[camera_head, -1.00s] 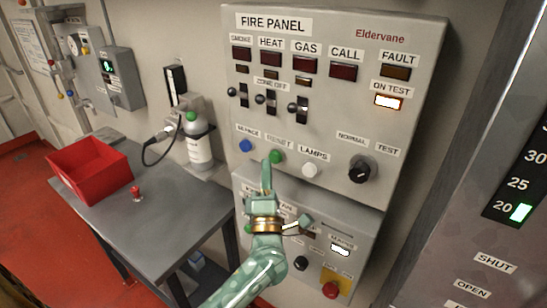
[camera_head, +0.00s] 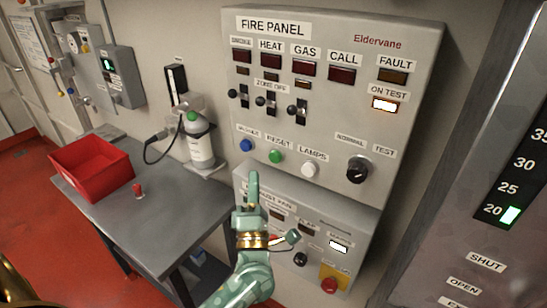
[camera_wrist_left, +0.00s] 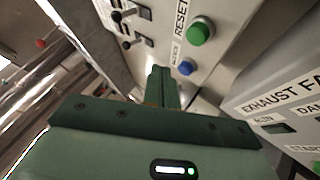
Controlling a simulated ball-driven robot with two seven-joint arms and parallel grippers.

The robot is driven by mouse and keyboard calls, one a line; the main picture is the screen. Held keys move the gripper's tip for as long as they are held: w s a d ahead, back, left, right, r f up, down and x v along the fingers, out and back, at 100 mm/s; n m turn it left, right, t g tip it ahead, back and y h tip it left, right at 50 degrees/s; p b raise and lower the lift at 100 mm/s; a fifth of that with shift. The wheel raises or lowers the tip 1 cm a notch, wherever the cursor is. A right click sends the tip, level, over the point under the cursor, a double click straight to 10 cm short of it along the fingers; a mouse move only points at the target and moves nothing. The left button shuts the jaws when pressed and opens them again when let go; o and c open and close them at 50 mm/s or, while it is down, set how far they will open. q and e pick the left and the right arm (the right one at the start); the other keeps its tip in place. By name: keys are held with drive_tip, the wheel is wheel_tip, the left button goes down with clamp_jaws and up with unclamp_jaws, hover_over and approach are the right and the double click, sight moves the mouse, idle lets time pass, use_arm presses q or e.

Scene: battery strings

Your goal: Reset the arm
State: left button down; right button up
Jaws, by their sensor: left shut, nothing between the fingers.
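My left gripper (camera_head: 253,185) is a pale green arm's hand with its fingers together and nothing between them. In the head view it points up in front of the lower box, below the fire panel (camera_head: 405,130). Its tip is apart from the green RESET button (camera_head: 276,156) and lies below and left of it. The fingers also show in the left wrist view (camera_wrist_left: 160,75), with the green button (camera_wrist_left: 200,32) and the blue button (camera_wrist_left: 186,68) beyond. The ON TEST lamp (camera_head: 384,105) is lit. My right gripper is not seen.
A lower exhaust fan box (camera_head: 352,228) stands out beneath the panel, with a red knob (camera_head: 329,285) on yellow. A grey table (camera_head: 180,215) on the left holds a red bin (camera_head: 92,168). A grey cabinet with a gauge (camera_head: 510,195) stands at right.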

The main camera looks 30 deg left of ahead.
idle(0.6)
